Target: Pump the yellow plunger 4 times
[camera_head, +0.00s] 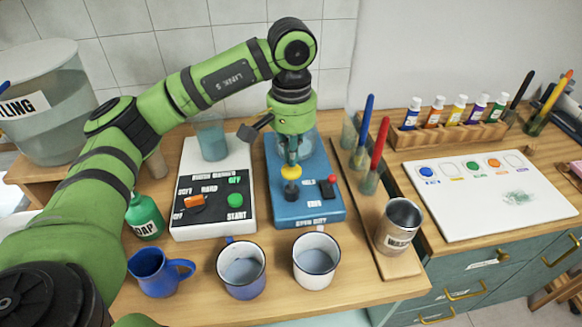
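The yellow plunger (291,173) is a round yellow knob on a dark stem, upright on a blue machine (315,210). The machine also has a red-topped lever or button (332,179) to the right of the plunger. My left gripper (294,152) points down directly above and slightly behind the yellow knob. Its fingers are mostly hidden under the green wrist, so I cannot tell whether they are open or whether they touch the knob. My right gripper is not in view.
A white-and-black machine (212,222) stands left of the blue one. Two enamel mugs (240,270) (316,259) and a blue jug (156,272) stand in front. A green soap bottle (143,216) is at left, a metal cup (399,225) and brushes at right.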

